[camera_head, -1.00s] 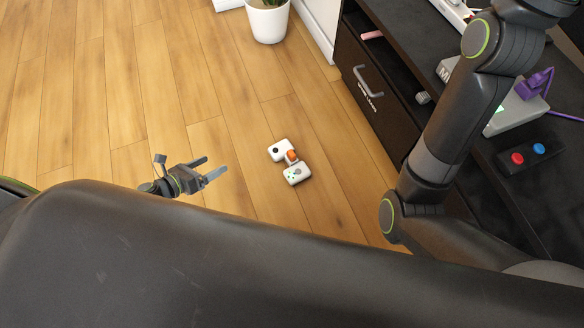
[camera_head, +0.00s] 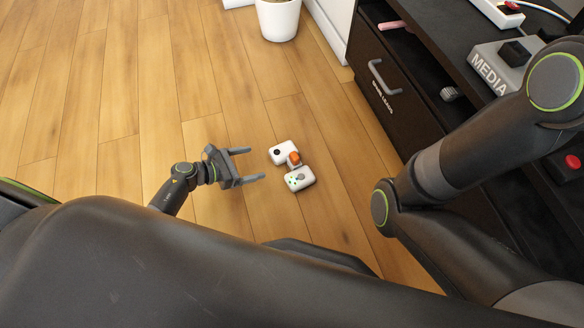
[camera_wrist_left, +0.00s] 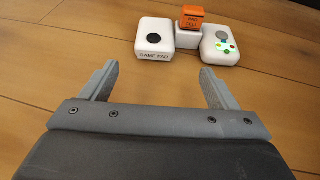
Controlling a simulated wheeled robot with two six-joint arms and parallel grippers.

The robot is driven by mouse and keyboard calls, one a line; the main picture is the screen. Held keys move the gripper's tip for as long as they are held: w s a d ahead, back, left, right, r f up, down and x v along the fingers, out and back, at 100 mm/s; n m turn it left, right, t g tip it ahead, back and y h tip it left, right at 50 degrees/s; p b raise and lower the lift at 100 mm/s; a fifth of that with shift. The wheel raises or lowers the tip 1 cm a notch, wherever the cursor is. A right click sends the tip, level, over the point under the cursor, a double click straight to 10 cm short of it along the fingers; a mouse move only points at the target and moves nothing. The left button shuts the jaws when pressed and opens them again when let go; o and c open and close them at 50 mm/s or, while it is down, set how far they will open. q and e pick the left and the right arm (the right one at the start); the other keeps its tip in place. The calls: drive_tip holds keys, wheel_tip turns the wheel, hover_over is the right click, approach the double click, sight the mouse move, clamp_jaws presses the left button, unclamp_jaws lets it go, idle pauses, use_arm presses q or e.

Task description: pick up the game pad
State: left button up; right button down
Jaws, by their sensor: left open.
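The white game pad (camera_head: 299,179) lies on the wood floor, with two rounded white ends joined by a lower middle part. An orange block (camera_head: 295,158) sits on its middle. My left gripper (camera_head: 250,164) is open and empty, just left of the game pad, its fingers pointing toward it. In the left wrist view the game pad (camera_wrist_left: 153,41), labelled GAME PAD, is ahead of the open fingertips (camera_wrist_left: 158,74), not touching them. The orange block (camera_wrist_left: 192,17) there has small print on it. My right gripper is out of view; only its arm shows.
A black cabinet (camera_head: 385,115) with a grey drawer handle stands to the right. A grey MEDIA box (camera_head: 492,66) is on its top. A white plant pot (camera_head: 278,20) stands at the back. The floor around the game pad is clear.

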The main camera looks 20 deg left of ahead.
sight(272, 158)
use_arm(q)
drive_tip(key=x, duration=0.2)
drive_tip(key=shift+w+d+f+b, duration=0.15)
drive_tip(key=shift+b, duration=0.2)
drive_tip(key=shift+w+d+f+b, duration=0.15)
drive_tip(key=shift+w+f+b, duration=0.1)
drive_tip(key=shift+w+b, duration=0.1)
drive_tip(key=b+x, duration=0.1)
drive_tip(key=x, duration=0.1)
drive_tip(key=b+x, duration=0.2)
drive_tip(key=shift+w+f, duration=0.25)
drive_tip(key=shift+r, duration=0.1)
drive_tip(key=shift+c, duration=1)
drive_tip(key=c, duration=1)
